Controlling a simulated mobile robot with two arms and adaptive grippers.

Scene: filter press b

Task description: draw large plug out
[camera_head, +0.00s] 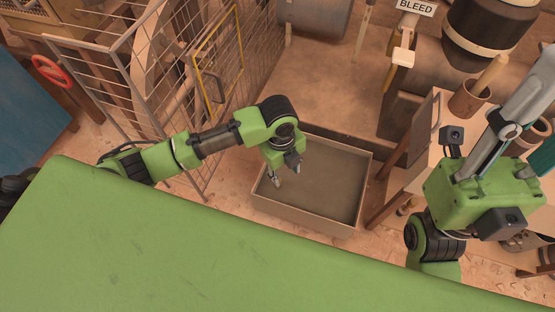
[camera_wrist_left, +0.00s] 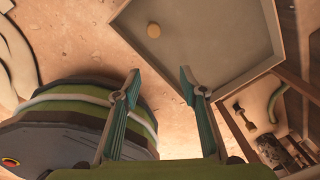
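My left gripper (camera_head: 286,176) points down over the left part of a shallow grey bin. In the left wrist view its two teal-padded fingers (camera_wrist_left: 158,82) are spread apart with nothing between them. In the head view a pale wooden peg with a block (camera_head: 402,58) stands below the BLEED sign. My right gripper is at the right edge, partly cut off; its fingertips are unclear.
The grey bin (camera_head: 265,203) stands on the floor. A wire cage (camera_head: 150,70) with a yellow frame is at left. A wooden table (camera_head: 440,125) with a brown cup (camera_head: 469,99) is at right. A dark barrel (camera_head: 490,30) is behind. My green body fills the foreground.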

